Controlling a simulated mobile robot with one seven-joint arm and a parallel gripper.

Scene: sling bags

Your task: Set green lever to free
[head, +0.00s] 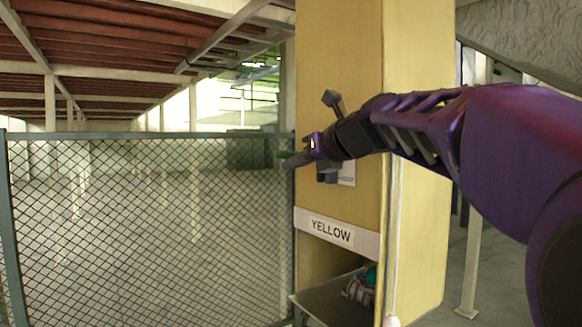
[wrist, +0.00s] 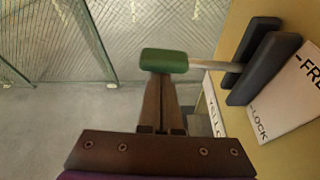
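The green lever handle (wrist: 165,61) sits on a metal rod that runs right into a dark bracket on a yellow pillar. A white plate (wrist: 288,98) beside the bracket reads "-FRE", cut off at the edge, and "-LOCK" lower down. The lever sticks out sideways from the pillar. My gripper (wrist: 161,80) has its fingers together, with the tips right at the near side of the handle; I cannot tell if they touch it. In the head view the gripper (head: 300,158) is beside the pillar, and only a sliver of the green handle (head: 287,155) shows.
A chain-link fence (head: 150,220) stands left of the yellow pillar (head: 415,150). Below my gripper is a sign (head: 330,230) reading "YELLOW" above an open bin (head: 330,300) with a patterned item (head: 360,288). The floor in front of the fence is clear in the wrist view.

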